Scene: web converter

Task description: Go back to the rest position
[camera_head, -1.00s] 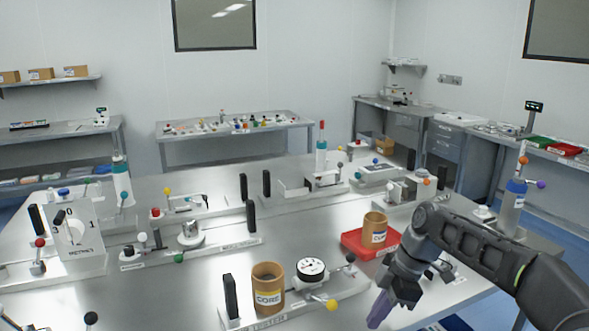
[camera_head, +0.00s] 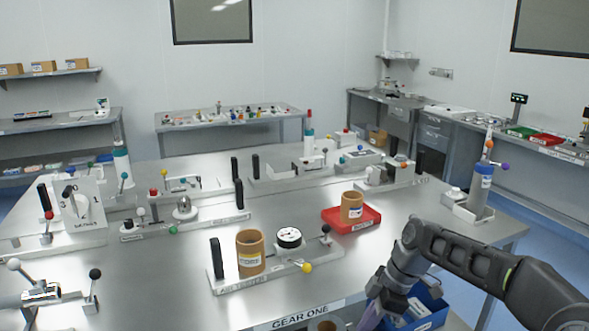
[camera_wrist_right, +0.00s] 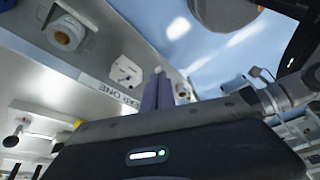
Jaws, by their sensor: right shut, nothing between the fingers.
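My right gripper (camera_head: 368,318) hangs low at the front edge of the steel table (camera_head: 330,265), its purple fingers partly cut off by the bottom of the head view. In the right wrist view the two purple fingers (camera_wrist_right: 166,90) are close together with nothing seen between them. My right arm comes in from the right in the head view. My left gripper is in neither view.
A blue bin (camera_head: 428,300) is beside my right gripper, past the table edge. A red tray (camera_head: 368,221) holds a brown core (camera_head: 351,207). Another core (camera_head: 250,253) stands on a fixture with a dial (camera_head: 289,237). A bottle (camera_head: 482,190) stands near the right corner.

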